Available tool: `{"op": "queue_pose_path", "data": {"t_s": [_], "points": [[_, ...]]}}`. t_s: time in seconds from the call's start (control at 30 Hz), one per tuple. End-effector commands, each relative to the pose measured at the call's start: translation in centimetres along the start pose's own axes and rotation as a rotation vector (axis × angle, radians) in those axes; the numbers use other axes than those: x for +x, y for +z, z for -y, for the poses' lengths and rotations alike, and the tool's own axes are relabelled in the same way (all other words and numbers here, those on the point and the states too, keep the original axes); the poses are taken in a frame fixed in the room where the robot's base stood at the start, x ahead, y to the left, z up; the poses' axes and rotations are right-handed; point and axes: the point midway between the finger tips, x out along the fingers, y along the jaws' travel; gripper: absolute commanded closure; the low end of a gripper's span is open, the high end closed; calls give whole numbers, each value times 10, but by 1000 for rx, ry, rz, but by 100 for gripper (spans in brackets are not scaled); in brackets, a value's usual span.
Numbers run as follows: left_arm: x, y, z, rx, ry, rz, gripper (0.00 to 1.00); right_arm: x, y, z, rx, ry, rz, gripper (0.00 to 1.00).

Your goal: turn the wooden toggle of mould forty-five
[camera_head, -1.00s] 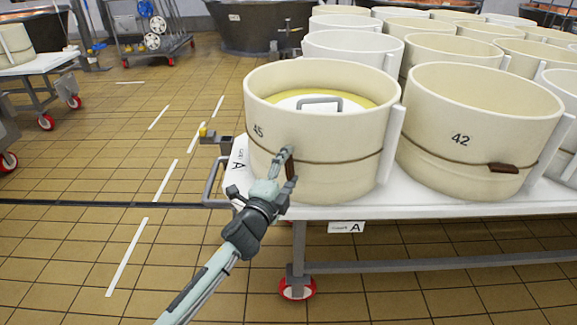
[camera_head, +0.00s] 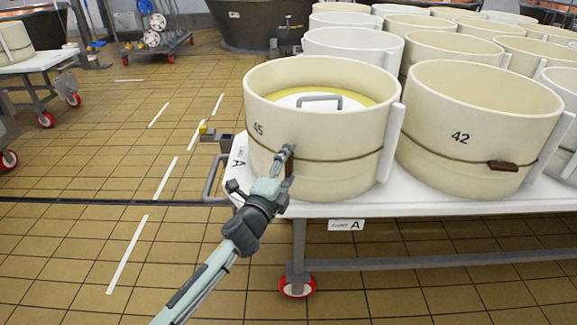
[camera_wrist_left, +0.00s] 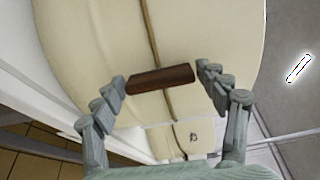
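Mould forty-five (camera_head: 330,170) is a cream round mould marked 45, at the near left corner of the cart, with a dark cord around it. Its dark brown wooden toggle (camera_wrist_left: 160,79) sits on the cord (camera_wrist_left: 155,40) in the left wrist view; in the head view my fingers mostly hide it. My left gripper (camera_head: 283,157) is at the mould's front wall. In the left wrist view its fingers are spread, one at each end of the toggle, with narrow gaps seeming to remain. Contact is hard to judge. My right gripper is not in view.
Mould 42 (camera_head: 480,125), with its own toggle (camera_head: 503,165), stands close on the right. More moulds fill the cart (camera_head: 430,205) behind. A grey cart handle (camera_head: 211,178) is left of my gripper. The tiled floor at left is open.

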Motion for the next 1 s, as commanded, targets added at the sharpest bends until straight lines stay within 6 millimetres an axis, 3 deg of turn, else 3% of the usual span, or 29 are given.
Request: {"op": "queue_pose_path", "data": {"t_s": [0.47, 1.0], "points": [[-8, -1, -1, -3, 1, -2, 15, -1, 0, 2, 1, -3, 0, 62], [-108, -1, -1, -3, 2, -2, 15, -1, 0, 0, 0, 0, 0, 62]]}}
